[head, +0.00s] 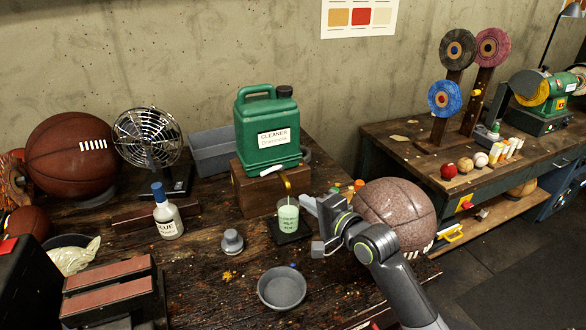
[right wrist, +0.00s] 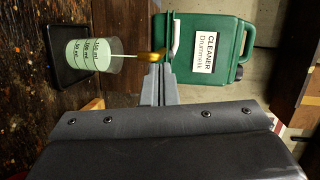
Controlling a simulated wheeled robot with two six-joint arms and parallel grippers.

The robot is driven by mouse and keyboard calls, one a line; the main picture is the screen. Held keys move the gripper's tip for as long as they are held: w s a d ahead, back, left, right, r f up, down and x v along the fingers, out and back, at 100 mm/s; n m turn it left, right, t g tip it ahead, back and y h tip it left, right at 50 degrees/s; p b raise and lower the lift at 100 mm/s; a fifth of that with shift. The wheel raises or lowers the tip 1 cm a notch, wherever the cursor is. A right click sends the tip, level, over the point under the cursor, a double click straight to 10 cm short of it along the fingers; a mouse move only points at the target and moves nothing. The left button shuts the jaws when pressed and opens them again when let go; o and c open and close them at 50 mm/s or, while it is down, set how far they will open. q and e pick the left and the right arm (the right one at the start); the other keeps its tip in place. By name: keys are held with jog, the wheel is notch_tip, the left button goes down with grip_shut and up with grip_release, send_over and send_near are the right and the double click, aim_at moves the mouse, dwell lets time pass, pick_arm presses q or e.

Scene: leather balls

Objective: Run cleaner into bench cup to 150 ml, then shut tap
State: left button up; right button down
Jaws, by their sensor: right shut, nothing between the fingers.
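The green cleaner jug (head: 268,125) stands on a wooden box (head: 238,190); it also shows in the right wrist view (right wrist: 215,80). Its tap has a white lever (head: 272,170) and a brass spout (right wrist: 153,57). The clear bench cup (head: 288,216) stands upright on a black pad (head: 289,236) below the spout. A thin pale stream runs from spout to cup in the right wrist view. Pale green liquid fills much of the cup (right wrist: 93,56); its exact level is hard to read. My right gripper (head: 309,203) is shut and empty, just right of the cup and near the tap. My left gripper is not in view.
A brown ball (head: 394,210) sits right behind my right gripper. A grey bowl (head: 282,287), a grey knob-topped weight (head: 232,241) and a glue bottle (head: 167,214) stand on the bench. A fan (head: 148,140) and basketball (head: 70,155) are at back left.

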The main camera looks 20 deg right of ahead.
aim_at(266, 173)
jog(key=w+a+y+p, duration=0.1)
jog(key=w+a, duration=0.3)
jog(key=w, duration=0.7)
jog(key=shift+r+p, duration=0.3)
jog(key=shift+p, duration=0.35)
jog(key=shift+w, duration=0.1)
jog(key=shift+w+a+r+p, duration=0.2)
jog(key=shift+w+a+p, duration=0.15)
jog(key=shift+p, duration=0.45)
jog(key=shift+w+a, duration=0.15)
jog(key=shift+a, duration=0.15)
jog(key=shift+w+a+f, duration=0.1)
jog(key=shift+f, duration=0.25)
